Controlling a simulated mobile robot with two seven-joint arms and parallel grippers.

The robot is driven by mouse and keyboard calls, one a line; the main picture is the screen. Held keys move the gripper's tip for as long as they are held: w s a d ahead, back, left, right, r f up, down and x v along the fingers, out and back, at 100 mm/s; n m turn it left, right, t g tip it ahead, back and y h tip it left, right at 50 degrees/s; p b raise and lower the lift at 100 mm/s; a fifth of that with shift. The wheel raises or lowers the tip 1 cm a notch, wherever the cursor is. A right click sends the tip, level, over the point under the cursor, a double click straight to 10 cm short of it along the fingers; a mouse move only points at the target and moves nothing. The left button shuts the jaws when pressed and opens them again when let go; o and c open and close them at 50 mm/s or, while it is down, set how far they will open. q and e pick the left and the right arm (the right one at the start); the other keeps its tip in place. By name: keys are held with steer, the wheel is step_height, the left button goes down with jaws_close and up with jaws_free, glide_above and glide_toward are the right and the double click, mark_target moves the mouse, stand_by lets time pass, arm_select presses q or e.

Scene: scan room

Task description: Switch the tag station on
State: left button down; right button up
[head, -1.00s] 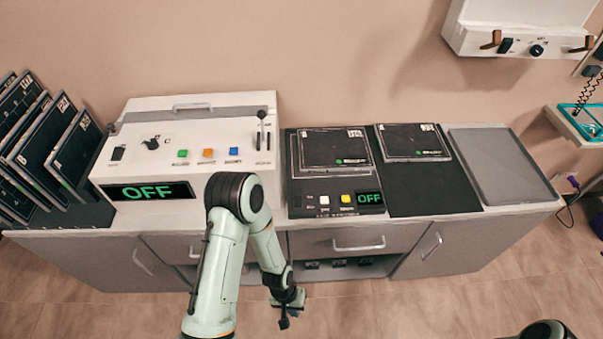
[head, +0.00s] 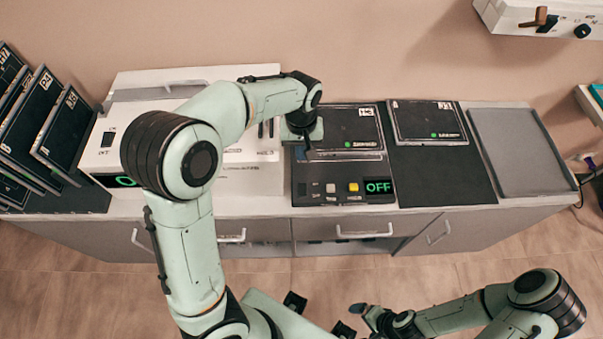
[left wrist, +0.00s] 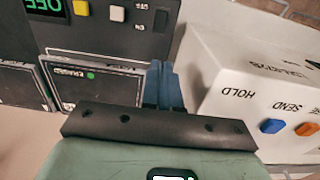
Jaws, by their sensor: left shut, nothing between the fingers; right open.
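The tag station (head: 342,192) is a black panel on the counter with an OFF display (head: 378,187), a yellow button (head: 353,187) and a white button (head: 331,188). In the left wrist view its display (left wrist: 43,6) is partly cut off at the top left, and a black rocker switch (left wrist: 160,20) shows beside small ON/OFF lettering. My left gripper (head: 309,147) is above the station's left edge, pointing down; its blue fingers (left wrist: 163,85) are together and empty, apart from the switch. My right gripper (head: 362,312) is low in front of the counter, open.
A white console (head: 255,180) stands left of the station, largely hidden by my left arm; its side is close to the fingers. Framed plates (head: 40,115) stand at far left. A dark plate (head: 350,127) lies behind the station's buttons. A grey tray (head: 522,150) is at right.

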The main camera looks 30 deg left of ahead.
arm_select(q)
steer(key=shift+f, duration=0.1)
steer(key=b, duration=0.1)
glide_toward(301, 183)
step_height(301, 183, down, 6)
steer(key=shift+w+r, duration=0.1)
steer(key=shift+r, duration=0.15)
steer(key=shift+f, duration=0.7)
arm_select(e)
steer(key=shift+s+f, duration=0.45)
steer(key=shift+f, duration=0.25)
steer(key=shift+r, duration=0.1)
arm_select(q)
steer(key=shift+w, duration=0.1)
steer(key=shift+f, duration=0.15)
arm_select(e)
steer(key=shift+w+r, duration=0.15)
steer(key=shift+w, duration=0.05)
arm_select(q)
steer(key=shift+s+d+r, duration=0.4)
steer(key=shift+s, duration=0.25)
